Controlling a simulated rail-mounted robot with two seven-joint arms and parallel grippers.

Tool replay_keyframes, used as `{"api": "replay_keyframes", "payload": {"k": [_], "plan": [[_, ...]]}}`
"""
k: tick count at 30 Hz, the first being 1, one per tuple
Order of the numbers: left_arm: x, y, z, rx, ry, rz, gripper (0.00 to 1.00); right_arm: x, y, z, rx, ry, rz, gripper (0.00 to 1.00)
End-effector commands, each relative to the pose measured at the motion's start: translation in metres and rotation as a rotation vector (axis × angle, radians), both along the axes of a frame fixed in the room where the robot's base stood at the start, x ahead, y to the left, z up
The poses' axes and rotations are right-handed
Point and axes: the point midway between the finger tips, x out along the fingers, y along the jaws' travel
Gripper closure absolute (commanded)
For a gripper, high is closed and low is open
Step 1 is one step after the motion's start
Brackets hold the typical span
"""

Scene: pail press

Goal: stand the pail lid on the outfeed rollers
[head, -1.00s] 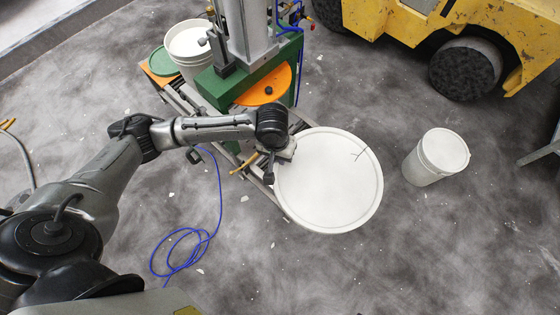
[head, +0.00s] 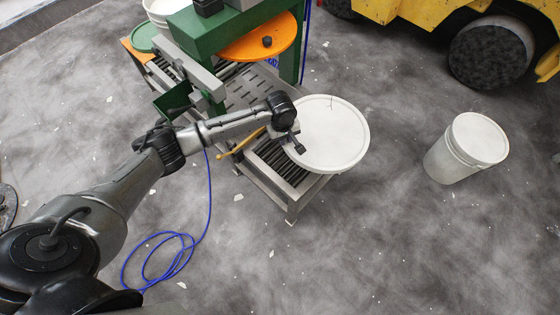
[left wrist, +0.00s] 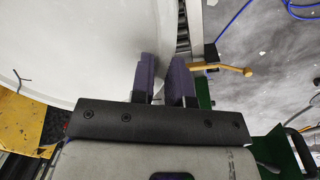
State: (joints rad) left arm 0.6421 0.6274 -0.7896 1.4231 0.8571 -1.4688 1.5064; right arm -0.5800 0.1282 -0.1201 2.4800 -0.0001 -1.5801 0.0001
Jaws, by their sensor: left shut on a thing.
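The pail lid is a large white disc (head: 328,135) in the head view, over the far right part of the outfeed rollers (head: 284,172). It hides part of them, and I cannot tell whether it touches them. My left gripper (head: 293,143) is at the lid's left edge, shut on it. In the left wrist view, the lid (left wrist: 75,45) fills the left side, with its edge between the two purple fingers (left wrist: 163,78). My right gripper is not in view.
The green press with an orange plate (head: 258,42) stands behind the rollers. A yellow handle (head: 240,146) sticks out beside my left gripper. A white pail (head: 466,148) stands on the floor to the right. A blue hose (head: 160,258) lies in front. A yellow vehicle (head: 440,15) is at the back right.

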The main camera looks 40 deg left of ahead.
Motion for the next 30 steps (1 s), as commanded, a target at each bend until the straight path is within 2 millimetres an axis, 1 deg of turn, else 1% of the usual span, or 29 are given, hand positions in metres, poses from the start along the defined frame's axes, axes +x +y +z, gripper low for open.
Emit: {"api": "replay_keyframes", "payload": {"k": [1, 3, 6, 9, 12, 15, 19, 24, 30], "plan": [[0.005, 0.004, -0.036, -0.002, 0.000, 0.034, 1.00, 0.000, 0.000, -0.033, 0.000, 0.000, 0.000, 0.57], [0.010, 0.010, -0.062, -0.001, 0.003, 0.078, 1.00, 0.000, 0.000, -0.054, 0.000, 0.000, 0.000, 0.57], [0.017, 0.018, -0.096, -0.002, 0.005, 0.139, 1.00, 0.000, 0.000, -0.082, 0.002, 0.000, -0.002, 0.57], [0.022, 0.026, -0.126, -0.002, 0.008, 0.195, 1.00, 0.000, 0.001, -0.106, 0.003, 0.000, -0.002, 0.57], [0.026, 0.032, -0.150, -0.001, 0.010, 0.240, 1.00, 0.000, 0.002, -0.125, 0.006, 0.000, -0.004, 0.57], [0.029, 0.037, -0.168, -0.001, 0.011, 0.276, 1.00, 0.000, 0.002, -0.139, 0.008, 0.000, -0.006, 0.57], [0.031, 0.042, -0.183, 0.000, 0.014, 0.307, 1.00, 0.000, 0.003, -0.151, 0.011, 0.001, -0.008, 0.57], [0.032, 0.044, -0.191, 0.000, 0.015, 0.326, 1.00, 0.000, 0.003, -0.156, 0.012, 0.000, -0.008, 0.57], [0.032, 0.045, -0.191, 0.000, 0.016, 0.329, 1.00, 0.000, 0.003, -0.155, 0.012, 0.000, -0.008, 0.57]]}}
